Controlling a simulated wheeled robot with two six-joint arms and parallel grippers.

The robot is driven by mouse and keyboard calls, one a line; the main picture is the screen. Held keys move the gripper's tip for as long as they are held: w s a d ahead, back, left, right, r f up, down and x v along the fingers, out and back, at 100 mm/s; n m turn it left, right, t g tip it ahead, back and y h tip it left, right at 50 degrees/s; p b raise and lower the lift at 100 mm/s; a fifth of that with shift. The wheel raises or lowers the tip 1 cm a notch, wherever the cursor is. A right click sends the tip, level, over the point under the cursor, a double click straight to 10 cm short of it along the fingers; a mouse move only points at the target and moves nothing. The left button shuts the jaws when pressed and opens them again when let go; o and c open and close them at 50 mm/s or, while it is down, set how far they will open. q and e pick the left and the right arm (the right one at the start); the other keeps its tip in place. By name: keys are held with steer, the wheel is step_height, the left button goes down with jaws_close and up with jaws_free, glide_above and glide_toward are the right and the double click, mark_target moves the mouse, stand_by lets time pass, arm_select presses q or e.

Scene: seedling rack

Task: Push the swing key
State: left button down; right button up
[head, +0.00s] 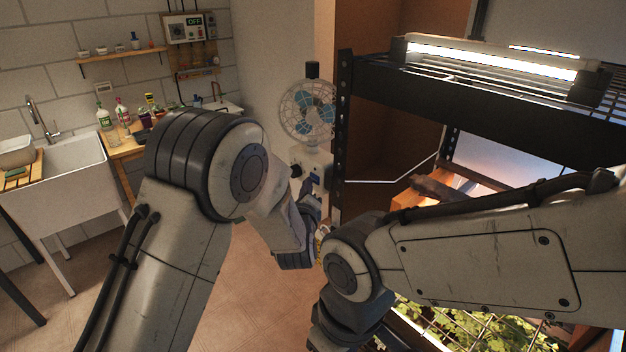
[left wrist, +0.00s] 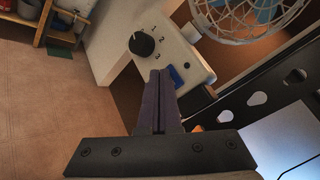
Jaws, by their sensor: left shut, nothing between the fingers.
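The blue key (left wrist: 176,77) sits on the white control box (left wrist: 186,50) of the fan, low beside a black dial (left wrist: 142,43) marked with numbers. In the head view the small blue key (head: 316,180) shows on the box below the fan (head: 308,112). My left gripper (head: 308,188) is shut and empty, its fingertips close to the key. In the left wrist view the shut fingers (left wrist: 158,76) end just left of the key; I cannot tell whether they touch it. My right gripper's fingers are not seen.
A black rack post (head: 342,130) stands right beside the fan. The lit rack shelf (head: 450,85) is at the right, with green seedlings (head: 450,322) low down. My right arm crosses in front of the rack.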

arm_select(q)
steer(key=shift+w+d, duration=0.1)
steer(key=shift+d, duration=0.1)
stand_by(0.5)
steer(key=shift+a, duration=0.15)
steer(key=shift+s+a, duration=0.35)
steer(key=s+a+b, duration=0.1)
steer(key=s+a, duration=0.2)
steer(key=a, duration=0.2)
steer(key=shift+s, duration=0.25)
steer(key=shift+d, duration=0.1)
